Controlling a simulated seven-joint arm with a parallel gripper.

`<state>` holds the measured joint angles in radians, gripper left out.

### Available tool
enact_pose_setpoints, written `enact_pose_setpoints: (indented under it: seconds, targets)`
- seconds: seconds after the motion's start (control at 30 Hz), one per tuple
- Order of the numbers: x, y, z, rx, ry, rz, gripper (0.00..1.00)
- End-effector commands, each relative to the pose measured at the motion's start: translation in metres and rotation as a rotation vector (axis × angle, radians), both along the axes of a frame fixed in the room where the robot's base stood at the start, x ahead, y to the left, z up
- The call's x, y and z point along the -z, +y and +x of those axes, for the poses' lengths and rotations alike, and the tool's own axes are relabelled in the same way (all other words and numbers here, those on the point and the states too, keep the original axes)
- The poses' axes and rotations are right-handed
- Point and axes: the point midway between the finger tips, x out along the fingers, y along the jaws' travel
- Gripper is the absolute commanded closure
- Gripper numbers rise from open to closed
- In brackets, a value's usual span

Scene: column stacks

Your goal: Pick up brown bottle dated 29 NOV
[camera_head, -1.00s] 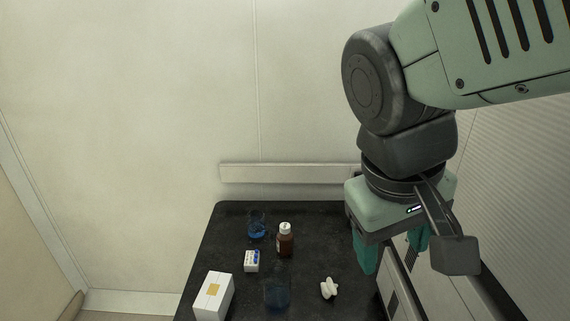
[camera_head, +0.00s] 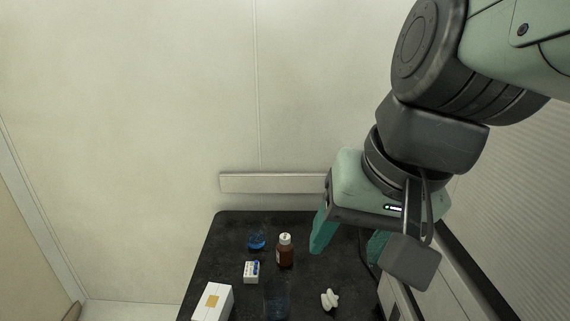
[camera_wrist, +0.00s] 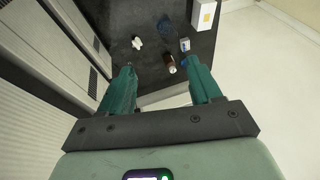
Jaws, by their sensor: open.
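A brown bottle (camera_head: 285,252) with a white cap stands upright on the black table (camera_head: 232,228); its date is too small to read. The bottle also shows in the wrist view (camera_wrist: 172,66), lying between and beyond my fingertips. My gripper (camera_head: 347,248) is open and empty, to the right of the bottle and above the table's right part. Both green fingers also show in the wrist view (camera_wrist: 160,80), with a wide gap between them.
A blue glass beaker (camera_head: 257,240) stands behind and left of the bottle. A small white-and-blue box (camera_head: 252,271) and a larger white box (camera_head: 212,302) are to the left. A dark blue glass (camera_head: 276,302) and a white lumpy object (camera_head: 330,299) stand in front.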

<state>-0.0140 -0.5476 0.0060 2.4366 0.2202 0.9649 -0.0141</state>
Motion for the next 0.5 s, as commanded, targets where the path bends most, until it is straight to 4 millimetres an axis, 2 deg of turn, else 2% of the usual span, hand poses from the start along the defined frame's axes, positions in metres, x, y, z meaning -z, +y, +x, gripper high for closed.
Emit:
enact_pose_setpoints:
  seconds: [0.27, 0.37, 0.5]
  targets:
    - [0.021, 0.045, 0.029, 0.091, 0.254, 0.262, 0.37]
    - [0.031, 0.07, 0.05, 0.153, 0.389, 0.417, 0.37]
    - [0.045, 0.102, 0.087, 0.265, 0.566, 0.655, 0.37]
